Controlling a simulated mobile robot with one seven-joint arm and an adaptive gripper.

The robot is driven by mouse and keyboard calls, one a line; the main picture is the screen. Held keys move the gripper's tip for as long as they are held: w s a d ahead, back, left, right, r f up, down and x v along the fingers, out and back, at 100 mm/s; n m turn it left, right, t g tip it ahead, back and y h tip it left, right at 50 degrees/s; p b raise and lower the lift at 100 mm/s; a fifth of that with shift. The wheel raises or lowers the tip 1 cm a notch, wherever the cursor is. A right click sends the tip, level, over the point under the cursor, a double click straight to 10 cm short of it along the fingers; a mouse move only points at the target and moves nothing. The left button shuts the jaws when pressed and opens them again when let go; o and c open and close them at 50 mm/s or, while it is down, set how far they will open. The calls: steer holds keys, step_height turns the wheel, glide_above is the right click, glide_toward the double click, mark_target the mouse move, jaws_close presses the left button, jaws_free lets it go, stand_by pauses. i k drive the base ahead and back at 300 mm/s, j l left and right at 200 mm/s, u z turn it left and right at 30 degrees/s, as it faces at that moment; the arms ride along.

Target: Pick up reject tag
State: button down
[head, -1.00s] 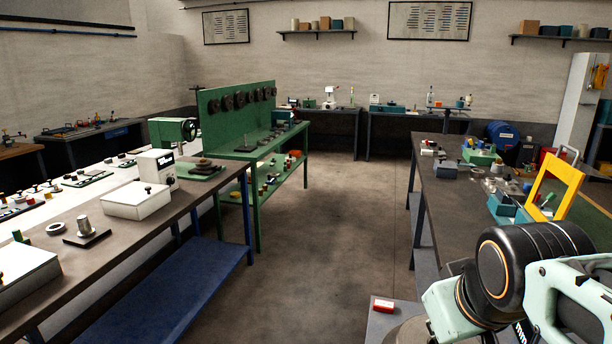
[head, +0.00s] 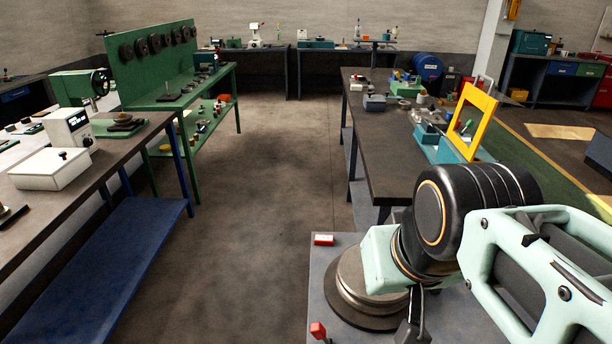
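I cannot make out a reject tag in this view; anything that small on the benches is too far off to tell. My arm fills the lower right of the head view, folded over my base. My gripper cannot be made out, and I cannot see whether it holds anything.
A dark workbench (head: 385,150) on the right carries a yellow frame (head: 469,118), a green-grey box and small parts. A left bench with a blue lower shelf (head: 110,255) holds a white box (head: 50,168). A green bench (head: 185,100) stands behind it. The floor (head: 270,170) between is clear.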

mark_target(320, 240)
steer(key=u, duration=0.45)
steer(key=j+u, duration=0.15)
steer(key=u, duration=0.7)
steer(key=i+j+u, duration=0.1)
steer(key=j, duration=0.3)
steer(key=i+j+u, duration=0.1)
steer(key=j, duration=0.3)
steer(key=i+j+z, duration=0.15)
steer(key=i+j, duration=0.55)
steer(key=i+z, duration=0.5)
steer(key=i+j+z, duration=0.1)
steer(key=i+z, duration=0.2)
steer(key=z, duration=0.15)
steer(key=i+z, duration=0.2)
steer(key=z, duration=0.25)
steer(key=i+z, duration=0.25)
steer(key=z, duration=0.15)
steer(key=i+j+z, duration=0.1)
steer(key=z, duration=0.35)
steer(key=i+j+z, duration=0.2)
steer(key=z, duration=0.25)
steer(key=i+j+z, duration=0.25)
steer(key=z, duration=0.2)
